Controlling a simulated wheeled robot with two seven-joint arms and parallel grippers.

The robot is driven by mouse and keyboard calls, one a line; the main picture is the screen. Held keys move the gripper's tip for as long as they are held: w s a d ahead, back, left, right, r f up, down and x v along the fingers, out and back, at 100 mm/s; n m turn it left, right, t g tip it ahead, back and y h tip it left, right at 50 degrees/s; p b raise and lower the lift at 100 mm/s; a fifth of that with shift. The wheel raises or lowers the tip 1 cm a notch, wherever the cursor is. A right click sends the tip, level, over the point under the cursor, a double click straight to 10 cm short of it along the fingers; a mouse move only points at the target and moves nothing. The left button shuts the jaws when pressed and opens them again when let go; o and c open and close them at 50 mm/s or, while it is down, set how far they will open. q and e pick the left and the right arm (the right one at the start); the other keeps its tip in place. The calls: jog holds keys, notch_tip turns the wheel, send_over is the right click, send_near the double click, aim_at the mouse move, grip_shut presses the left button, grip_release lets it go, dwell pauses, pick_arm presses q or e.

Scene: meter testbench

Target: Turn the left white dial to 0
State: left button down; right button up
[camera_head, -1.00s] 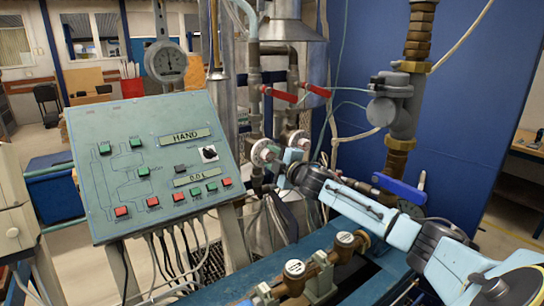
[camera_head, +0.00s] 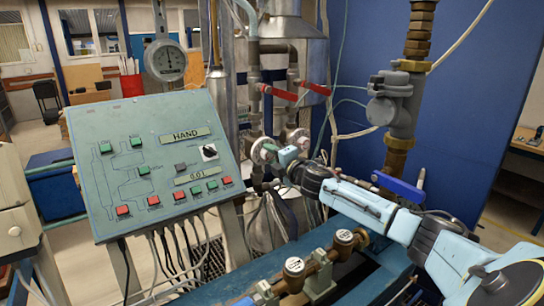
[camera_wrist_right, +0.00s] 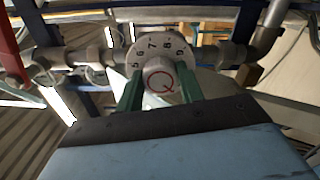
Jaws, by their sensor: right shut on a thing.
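The left white dial (camera_head: 264,151) sits on the pipework right of the control panel, partly hidden by my gripper. In the right wrist view its pale numbered ring (camera_wrist_right: 151,45) shows 5, 6, 7, 8 and 9 along the top arc. Its round centre knob (camera_wrist_right: 159,80) bears a red mark like a Q. My right gripper (camera_head: 279,158) is at this dial. In the wrist view its green fingers (camera_wrist_right: 160,92) stand on either side of the knob, shut on it. A second white dial (camera_head: 299,138) is just behind to the right. My left gripper is out of view.
A sloped panel (camera_head: 110,200) with buttons and a HAND label stands at left. Red-handled levers (camera_head: 280,94), a grey valve (camera_head: 392,100) and a blue handle (camera_head: 398,187) are near my right arm. Brass fittings (camera_head: 294,267) lie below.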

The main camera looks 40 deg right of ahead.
jog(key=o, duration=1)
jog(key=shift+s+a+b, duration=0.25)
jog(key=shift+s+b, duration=0.2)
jog(key=shift+s, duration=1.75)
jog(key=shift+s+a+b, duration=0.25)
jog(key=shift+s+b, duration=0.2)
jog(key=shift+s, duration=1.8)
jog(key=shift+s+a+b, duration=0.25)
jog(key=shift+s+b, duration=0.2)
jog(key=shift+s, duration=1.75)
